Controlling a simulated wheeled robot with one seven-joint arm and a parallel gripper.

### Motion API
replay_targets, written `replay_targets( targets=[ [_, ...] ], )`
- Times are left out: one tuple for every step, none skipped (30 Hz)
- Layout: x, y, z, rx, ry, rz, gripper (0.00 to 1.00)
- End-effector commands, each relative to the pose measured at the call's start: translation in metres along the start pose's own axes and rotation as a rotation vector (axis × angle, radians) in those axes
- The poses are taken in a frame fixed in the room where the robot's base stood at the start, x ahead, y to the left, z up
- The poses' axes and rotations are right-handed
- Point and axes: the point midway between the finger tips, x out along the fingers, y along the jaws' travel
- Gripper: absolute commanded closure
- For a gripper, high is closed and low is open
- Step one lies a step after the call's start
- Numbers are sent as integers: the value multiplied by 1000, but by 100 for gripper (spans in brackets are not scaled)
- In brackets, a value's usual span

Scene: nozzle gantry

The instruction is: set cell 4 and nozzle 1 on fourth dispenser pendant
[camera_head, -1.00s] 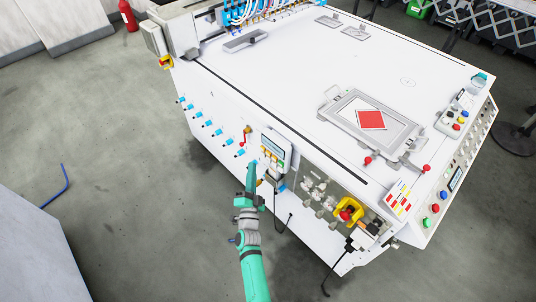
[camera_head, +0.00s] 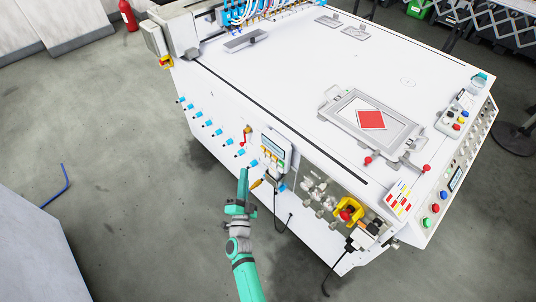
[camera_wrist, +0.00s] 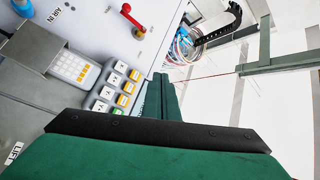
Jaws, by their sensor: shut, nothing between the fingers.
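The pendant (camera_head: 275,146) hangs on the front side of the white machine in the head view. It has a screen at the top and white, orange and green buttons below. My gripper (camera_head: 246,171) is shut and empty. It is at the pendant's lower left in the head view. In the wrist view my fingertips (camera_wrist: 160,78) are together beside the buttons; contact cannot be told.
A red lever (camera_head: 247,133) sits left of the pendant. Several blue-tipped knobs (camera_head: 207,123) line the machine side. Right of the pendant are pale fittings (camera_head: 315,190) and a yellow guard (camera_head: 349,212). A cable hangs below the pendant. Floor is open on the left.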

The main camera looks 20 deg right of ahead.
Motion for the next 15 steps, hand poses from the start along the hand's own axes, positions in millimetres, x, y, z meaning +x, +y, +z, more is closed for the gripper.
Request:
replay_targets(
  targets=[
    [0,0,0,0,0,0,100],
    [0,0,0,0,0,0,100],
    [0,0,0,0,1,0,100],
    [0,0,0,0,1,0,100],
    [0,0,0,0,1,0,100],
    [0,0,0,0,0,0,100],
    [0,0,0,0,1,0,100],
    [0,0,0,-1,1,0,100],
    [1,1,-1,-1,1,0,100],
    [2,1,-1,-1,1,0,100],
    [3,2,-2,-2,1,0,100],
    [4,3,-4,-2,2,-1,100],
    [6,4,-5,-1,2,0,100],
    [8,5,-6,-1,3,0,100],
    [10,7,-8,-2,3,0,100]
  ],
)
